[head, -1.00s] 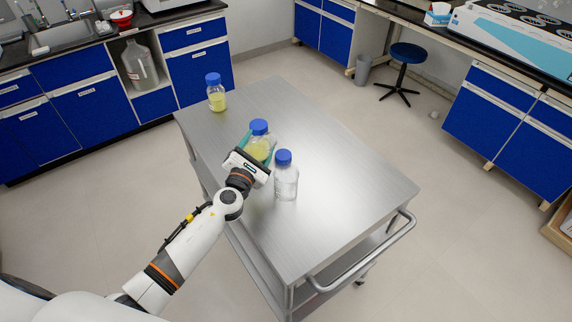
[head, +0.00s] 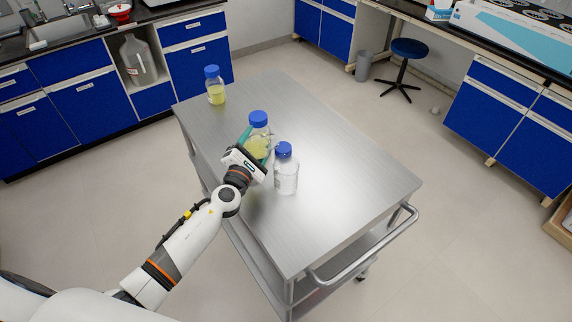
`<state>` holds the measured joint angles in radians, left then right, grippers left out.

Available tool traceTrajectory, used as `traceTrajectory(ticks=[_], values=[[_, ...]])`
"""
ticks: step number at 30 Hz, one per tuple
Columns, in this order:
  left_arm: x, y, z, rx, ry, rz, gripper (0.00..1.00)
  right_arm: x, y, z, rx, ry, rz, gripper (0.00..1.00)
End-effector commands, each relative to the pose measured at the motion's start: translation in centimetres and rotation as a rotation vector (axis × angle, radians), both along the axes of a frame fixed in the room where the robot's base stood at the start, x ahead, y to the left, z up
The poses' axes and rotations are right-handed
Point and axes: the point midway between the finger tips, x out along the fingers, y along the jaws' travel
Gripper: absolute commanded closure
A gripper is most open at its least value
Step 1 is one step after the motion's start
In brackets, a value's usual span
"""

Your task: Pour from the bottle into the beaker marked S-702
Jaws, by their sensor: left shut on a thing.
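A blue-capped glass bottle (head: 258,143) with yellow liquid stands upright in my left gripper (head: 258,146), whose greenish fingers are shut on its sides. I cannot tell whether its base touches the steel cart top. A blue-capped clear bottle (head: 286,178), seemingly empty, stands close on its right. Another blue-capped bottle (head: 216,93) with yellow liquid stands at the cart's far left corner. No beaker and no S-702 marking can be made out. My right gripper is not in view.
The steel cart (head: 340,195) has a wide bare area on its right and a handle (head: 365,255) at its near right end. A blue stool (head: 409,50) and bin (head: 362,66) stand behind. Blue cabinets and dark benches line the left and right.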

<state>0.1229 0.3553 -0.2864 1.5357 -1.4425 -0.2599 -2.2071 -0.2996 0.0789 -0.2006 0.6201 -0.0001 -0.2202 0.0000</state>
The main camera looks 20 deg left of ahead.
Motion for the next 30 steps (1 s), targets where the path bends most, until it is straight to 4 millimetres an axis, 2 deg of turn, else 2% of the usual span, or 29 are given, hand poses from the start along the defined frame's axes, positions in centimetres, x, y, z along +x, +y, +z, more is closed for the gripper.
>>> traceTrajectory(ticks=[30], values=[[0.1, 0.3, -1.3, 0.086, -0.007, 0.001, 0.73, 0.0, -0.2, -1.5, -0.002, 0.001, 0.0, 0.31]])
